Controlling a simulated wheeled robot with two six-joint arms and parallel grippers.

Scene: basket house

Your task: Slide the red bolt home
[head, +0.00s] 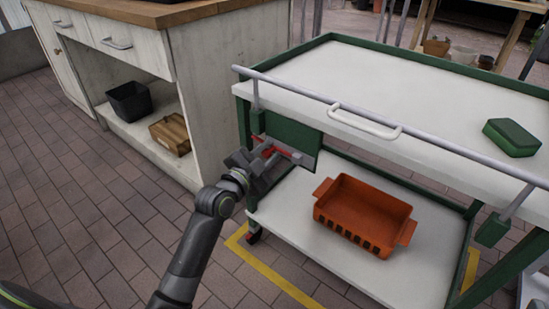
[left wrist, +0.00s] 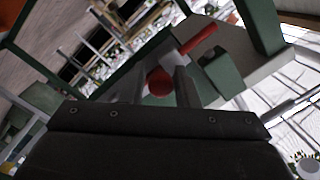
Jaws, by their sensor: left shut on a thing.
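The red bolt (head: 284,151) sits on a dark green plate (head: 300,136) at the near left corner of the cart, under its top. My left gripper (head: 268,153) is at the bolt and partly hides it. In the left wrist view, the bolt's round red knob (left wrist: 160,82) sits between my two fingers, which are shut on it. The red rod (left wrist: 198,39) of the bolt shows farther up in that view. How far the bolt is slid is hard to tell. My right gripper is not in view.
The cart's white top (head: 400,85) has a metal rail (head: 300,91), a white handle (head: 365,121) and a green block (head: 512,137). An orange basket (head: 362,200) stands on the lower shelf. A wooden cabinet (head: 215,90) is close on the left. Paved floor lies in front.

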